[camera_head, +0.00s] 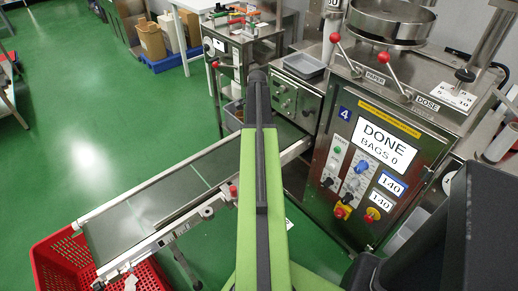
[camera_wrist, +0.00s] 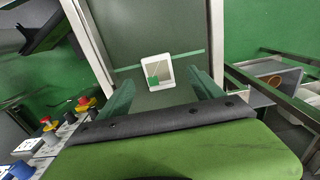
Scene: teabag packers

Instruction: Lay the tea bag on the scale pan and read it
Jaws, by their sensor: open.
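The tea bag (camera_wrist: 168,70), a small white square with a green patch, lies flat on the dark green conveyor belt (camera_wrist: 140,30) in the wrist view. My gripper (camera_wrist: 160,78) is open, with one dark green finger to each side of the tea bag and nothing held between them. I cannot tell how high the fingers are above the belt. In the head view my own arm hides the tea bag and the fingers. I cannot make out a scale pan in either view.
The conveyor (camera_head: 150,205) slopes toward a red crate (camera_head: 60,262) at lower left. A bench with small equipment (camera_head: 240,35) is behind. Green floor (camera_head: 90,110) is open at left.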

